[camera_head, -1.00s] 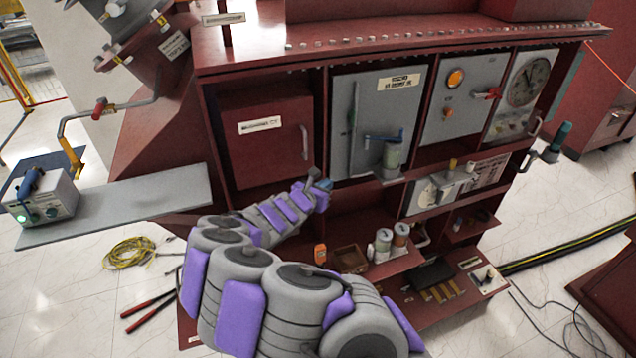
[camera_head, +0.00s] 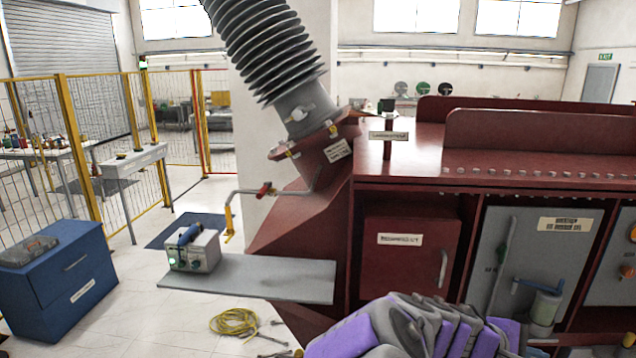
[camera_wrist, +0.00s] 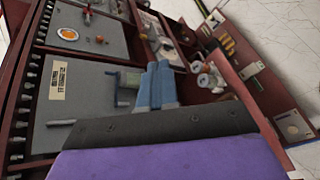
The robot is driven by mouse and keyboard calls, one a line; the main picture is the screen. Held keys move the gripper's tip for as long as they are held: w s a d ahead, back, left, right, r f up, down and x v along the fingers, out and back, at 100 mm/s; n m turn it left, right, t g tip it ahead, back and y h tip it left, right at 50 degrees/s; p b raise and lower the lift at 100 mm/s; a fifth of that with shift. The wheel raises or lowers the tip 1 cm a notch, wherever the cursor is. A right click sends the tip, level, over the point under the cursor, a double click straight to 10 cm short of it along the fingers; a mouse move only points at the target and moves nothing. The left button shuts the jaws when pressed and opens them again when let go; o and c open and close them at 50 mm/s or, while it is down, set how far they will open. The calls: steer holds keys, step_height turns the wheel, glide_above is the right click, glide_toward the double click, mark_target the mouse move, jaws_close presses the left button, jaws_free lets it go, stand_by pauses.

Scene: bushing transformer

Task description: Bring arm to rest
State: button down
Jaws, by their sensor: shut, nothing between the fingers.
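My arm (camera_head: 420,328), grey with purple pads, is folded low across the bottom of the head view, in front of the red cabinet (camera_head: 405,205). My gripper is hidden in the head view. In the wrist view my gripper (camera_wrist: 160,70) shows as two blue fingers lying close together, shut and empty. I cannot tell how far the fingertips are from the cabinet.
A grey shelf (camera_head: 265,280) juts left from the cabinet, carrying a test box (camera_head: 193,252). A yellow cable coil (camera_head: 234,322) lies on the floor below. A blue cabinet (camera_head: 60,280) stands at left. White floor between them is clear. A ribbed bushing (camera_head: 268,50) rises above.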

steer(key=s+a+f+m+y+b, duration=0.1)
steer(key=s+a+f+m+y, duration=0.1)
steer(key=s+a, duration=0.6)
steer(key=s+a+f+m+g+y+b, duration=0.1)
steer(key=s+a+f+m+y, duration=0.2)
steer(key=s+a+y, duration=0.3)
steer(key=s+a+f+m+g+y+b, duration=0.1)
steer(key=s+a+f+m+y+b, duration=0.1)
steer(key=s+a, duration=0.7)
steer(key=a+f+m+y, duration=0.1)
steer(key=a+f+y, duration=0.1)
steer(key=a+f, duration=0.1)
steer(key=shift+s+y, duration=0.3)
steer(key=shift+y, duration=0.1)
steer(key=shift+a, duration=0.15)
